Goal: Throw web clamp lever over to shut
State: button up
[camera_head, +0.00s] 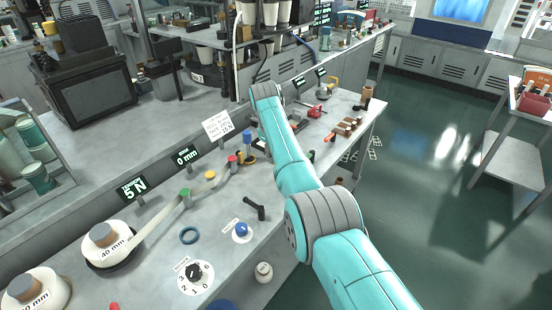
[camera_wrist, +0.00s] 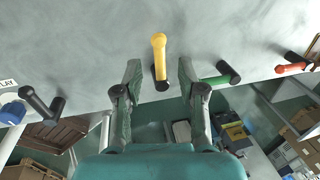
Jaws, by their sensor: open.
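In the wrist view a lever with a yellow grip (camera_wrist: 159,58) and a dark pivot stands at the front edge of the grey bench. My gripper (camera_wrist: 160,74) is open, with one finger on each side of this lever and a gap to it on both sides. A green lever (camera_wrist: 215,80) is just right of the right finger. A black lever (camera_wrist: 42,104) stands at the left; it also shows in the head view (camera_head: 255,208). No label names the web clamp lever. In the head view my arm hides the yellow lever and my gripper.
A red-orange lever (camera_wrist: 292,68) is farther right. A blue button (camera_wrist: 12,112) is beside the black lever.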

notch_tip(320, 180, up, 8)
jog(key=s+a, duration=0.1)
jog(key=shift+s, duration=0.15)
jog(key=shift+r, duration=0.1)
